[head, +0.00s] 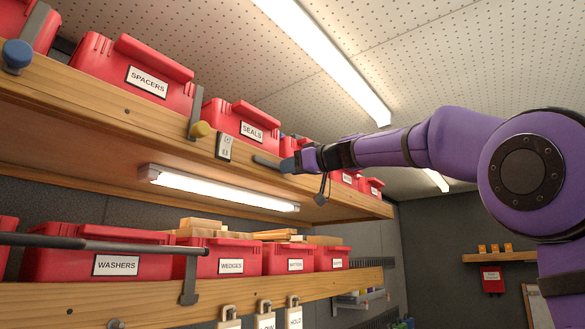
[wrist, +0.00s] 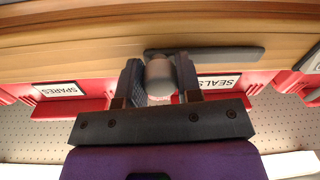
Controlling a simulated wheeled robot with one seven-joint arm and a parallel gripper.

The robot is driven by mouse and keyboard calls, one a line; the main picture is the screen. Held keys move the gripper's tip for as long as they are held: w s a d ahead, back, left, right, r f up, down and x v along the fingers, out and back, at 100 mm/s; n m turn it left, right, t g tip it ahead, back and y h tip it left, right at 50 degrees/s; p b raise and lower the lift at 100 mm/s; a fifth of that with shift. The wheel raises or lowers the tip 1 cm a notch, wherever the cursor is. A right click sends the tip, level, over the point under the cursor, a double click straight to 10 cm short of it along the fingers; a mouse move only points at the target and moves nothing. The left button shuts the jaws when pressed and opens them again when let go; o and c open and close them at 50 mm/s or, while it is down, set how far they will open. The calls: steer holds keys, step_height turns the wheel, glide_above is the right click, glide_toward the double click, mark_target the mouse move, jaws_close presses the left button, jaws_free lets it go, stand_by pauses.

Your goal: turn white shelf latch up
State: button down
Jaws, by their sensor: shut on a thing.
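The latch (wrist: 225,56) is on the front edge of the upper wooden shelf. Its grey bar lies roughly level along the edge and also shows in the head view (head: 266,162), pointing left from my gripper. Its round knob (wrist: 158,72) looks pale grey in the shade; I cannot confirm white. My gripper (head: 290,164) is shut on this knob, with one dark finger on each side in the wrist view (wrist: 160,80). In the head view the fingers hide the knob.
Another latch with a yellow knob (head: 201,129) has an upright bar, left of mine. A blue knob (head: 17,56) is farther left. Red bins (head: 235,121) stand on the upper shelf (head: 120,112). A lit lamp (head: 220,188) hangs below it. A dark rail (head: 90,244) fronts the lower shelf.

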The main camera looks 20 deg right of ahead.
steer(key=shift+m, duration=0.3)
steer(key=m, duration=0.3)
steer(key=shift+m, duration=0.3)
steer(key=m, duration=0.4)
steer(key=shift+m, duration=0.4)
steer(key=m, duration=0.4)
steer(key=shift+m, duration=0.3)
steer(key=shift+m+t, duration=0.3)
steer(key=shift+m, duration=2)
steer(key=c, duration=0.8)
jaws_free()
